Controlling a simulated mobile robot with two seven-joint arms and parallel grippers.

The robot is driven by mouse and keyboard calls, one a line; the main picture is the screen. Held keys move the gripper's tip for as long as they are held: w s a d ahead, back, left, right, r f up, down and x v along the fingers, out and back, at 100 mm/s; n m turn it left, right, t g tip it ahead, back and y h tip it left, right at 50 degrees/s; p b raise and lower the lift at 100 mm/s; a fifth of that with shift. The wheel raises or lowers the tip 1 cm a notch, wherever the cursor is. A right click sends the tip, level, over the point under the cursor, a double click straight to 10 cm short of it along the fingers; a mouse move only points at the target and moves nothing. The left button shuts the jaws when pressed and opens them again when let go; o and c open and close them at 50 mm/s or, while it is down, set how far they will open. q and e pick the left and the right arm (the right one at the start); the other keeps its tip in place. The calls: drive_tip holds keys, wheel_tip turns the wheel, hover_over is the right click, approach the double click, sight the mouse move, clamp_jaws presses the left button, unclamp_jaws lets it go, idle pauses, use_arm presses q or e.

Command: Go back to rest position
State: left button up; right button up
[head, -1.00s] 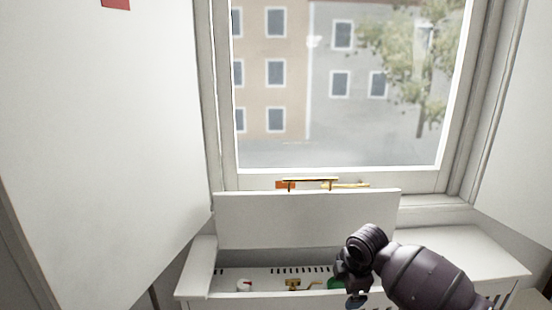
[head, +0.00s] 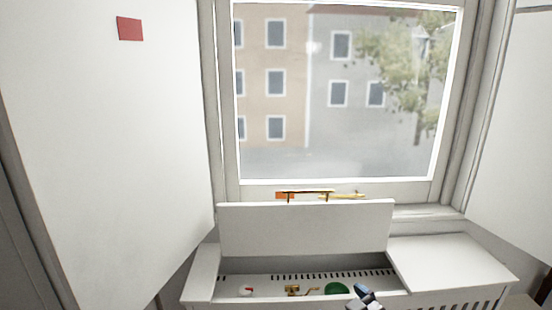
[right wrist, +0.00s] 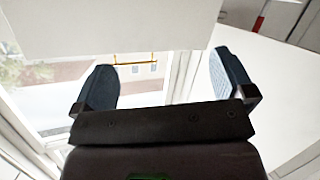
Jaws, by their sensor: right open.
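My right gripper shows in the right wrist view (right wrist: 165,80) with its two dark blue fingers wide apart and nothing between them. In the head view only the tip of my right gripper (head: 365,298) shows at the bottom edge, in front of the white radiator cover box. My left gripper is in neither view.
The white box (head: 445,262) under the window has its lid (head: 305,228) raised. Inside lie a green round thing (head: 337,288), a brass valve (head: 298,290) and a small red-and-white thing (head: 246,292). A brass handle (head: 308,191) shows above the lid. White panels flank the window.

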drive_tip(key=s+d+f+m+g+h+p, duration=0.1)
drive_tip(key=s+d+f+m+h, duration=0.1)
drive_tip(key=s, duration=0.8)
drive_tip(key=s+d+f+m+g+h+p, duration=0.1)
drive_tip(key=s+d+f, duration=0.4)
drive_tip(key=s, duration=0.6)
drive_tip(key=s+d+f+m+h+p, duration=0.2)
drive_tip(key=s+d+f+m, duration=0.1)
drive_tip(key=s, duration=0.7)
drive_tip(key=shift+s+d+f+m+g+h, duration=0.2)
drive_tip(key=shift+d+f+m+g+h, duration=0.15)
drive_tip(key=shift+d+f, duration=0.55)
drive_tip(key=shift+d+r, duration=0.15)
drive_tip(key=shift+r, duration=0.1)
drive_tip(key=shift+c, duration=0.3)
